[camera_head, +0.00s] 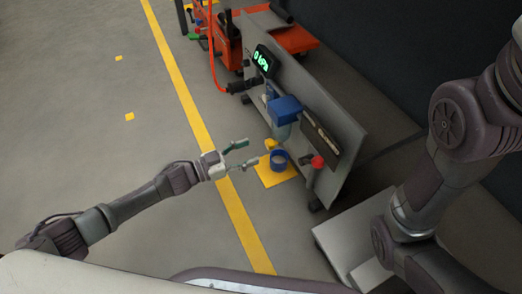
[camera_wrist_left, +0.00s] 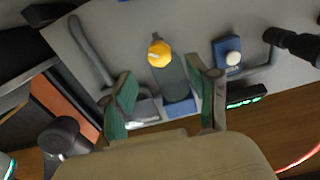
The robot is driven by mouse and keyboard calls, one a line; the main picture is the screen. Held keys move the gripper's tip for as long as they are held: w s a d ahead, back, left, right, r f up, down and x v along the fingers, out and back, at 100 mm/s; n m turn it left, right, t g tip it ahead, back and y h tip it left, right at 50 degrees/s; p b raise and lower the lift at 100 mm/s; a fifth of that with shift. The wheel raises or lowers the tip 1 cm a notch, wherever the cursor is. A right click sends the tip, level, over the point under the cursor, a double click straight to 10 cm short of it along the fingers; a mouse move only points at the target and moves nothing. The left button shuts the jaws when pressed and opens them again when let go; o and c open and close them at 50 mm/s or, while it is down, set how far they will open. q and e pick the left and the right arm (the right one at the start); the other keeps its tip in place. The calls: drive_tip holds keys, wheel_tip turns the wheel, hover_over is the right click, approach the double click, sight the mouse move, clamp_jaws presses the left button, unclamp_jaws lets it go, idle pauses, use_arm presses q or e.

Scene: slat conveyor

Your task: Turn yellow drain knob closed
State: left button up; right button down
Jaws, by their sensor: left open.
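The yellow drain knob (camera_head: 271,143) sits at the lower end of the filter bowl (camera_head: 281,130), under a blue filter head (camera_head: 285,108) on the grey panel. In the left wrist view, the yellow knob (camera_wrist_left: 159,54) shows beyond the fingertips, roughly between them, with the blue head (camera_wrist_left: 180,107) lower in the picture. My left gripper (camera_head: 241,153) is open and empty, its green-padded fingers spread toward the knob, apart from it. It also shows in the left wrist view (camera_wrist_left: 165,77). The knob's turn position cannot be read. My right gripper is out of view.
A red knob (camera_head: 317,162) is to the right. A green-lit display (camera_head: 264,61) tops the panel (camera_head: 349,133). The floor left of the yellow line is largely clear.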

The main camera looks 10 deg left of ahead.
sight(267, 145)
use_arm(q)
drive_tip(key=shift+b+x, duration=0.7)
drive_tip(key=shift+x, duration=1.7)
drive_tip(key=shift+s, duration=0.1)
clamp_jaws()
